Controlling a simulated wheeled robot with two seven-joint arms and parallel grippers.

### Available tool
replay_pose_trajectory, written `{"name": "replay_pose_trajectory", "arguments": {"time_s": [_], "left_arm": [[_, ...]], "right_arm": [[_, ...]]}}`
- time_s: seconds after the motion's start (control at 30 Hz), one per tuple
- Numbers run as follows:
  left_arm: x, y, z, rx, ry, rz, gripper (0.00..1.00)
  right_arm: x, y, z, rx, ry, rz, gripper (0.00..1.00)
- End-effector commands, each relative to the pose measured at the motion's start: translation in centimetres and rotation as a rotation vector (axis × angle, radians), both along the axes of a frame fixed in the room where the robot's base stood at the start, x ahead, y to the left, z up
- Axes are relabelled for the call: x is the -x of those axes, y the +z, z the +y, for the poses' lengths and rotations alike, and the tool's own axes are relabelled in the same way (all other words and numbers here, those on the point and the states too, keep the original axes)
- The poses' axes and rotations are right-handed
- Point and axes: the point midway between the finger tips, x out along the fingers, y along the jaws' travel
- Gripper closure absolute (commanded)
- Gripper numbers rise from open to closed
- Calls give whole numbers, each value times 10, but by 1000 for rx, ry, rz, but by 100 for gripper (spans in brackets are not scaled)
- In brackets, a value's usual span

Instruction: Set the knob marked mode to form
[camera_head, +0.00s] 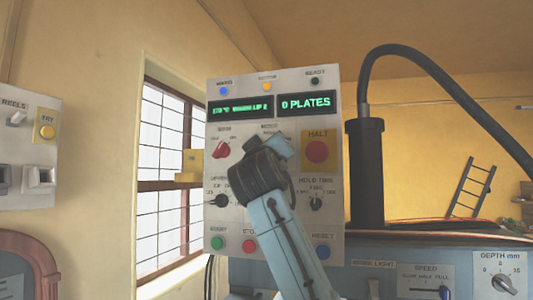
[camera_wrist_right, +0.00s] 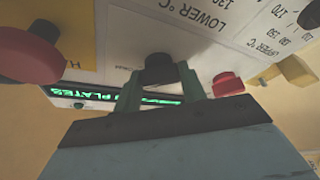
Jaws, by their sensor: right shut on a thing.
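The control panel (camera_head: 237,125) faces me in the head view. My right gripper (camera_head: 275,149) reaches up to its middle and hides the mode knob there in that view. A small label above the gripper is too blurred to read for sure. In the right wrist view, the panel looks upside down, and a black knob (camera_wrist_right: 158,68) sits between the two fingers of my right gripper (camera_wrist_right: 160,84), which is shut on it. The knob's pointer and its position marks are hidden or unreadable. My left gripper is not in view.
A red knob (camera_head: 221,149) is left of the gripper, and the red HALT button (camera_head: 317,152) is right of it. Below are a black temperature knob (camera_head: 219,201), a hold time knob (camera_head: 316,203) and green (camera_head: 217,242), red (camera_head: 248,245) and blue (camera_head: 322,252) buttons.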

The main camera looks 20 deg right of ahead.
Motion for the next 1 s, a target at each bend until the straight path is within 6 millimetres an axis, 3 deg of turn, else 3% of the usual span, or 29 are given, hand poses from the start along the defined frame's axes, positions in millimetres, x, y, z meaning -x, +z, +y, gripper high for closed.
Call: {"name": "replay_pose_trajectory", "arguments": {"time_s": [0.43, 0.47, 0.6, 1.0], "left_arm": [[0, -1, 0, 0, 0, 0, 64], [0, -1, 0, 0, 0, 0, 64], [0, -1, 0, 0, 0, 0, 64], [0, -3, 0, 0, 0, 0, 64]], "right_arm": [[-1, -2, 0, -13, 1, -2, 82], [-1, -2, 0, -13, 1, -2, 58], [-1, -2, 0, -12, 1, -3, 39], [4, -3, 3, -10, 1, -4, 37]]}}
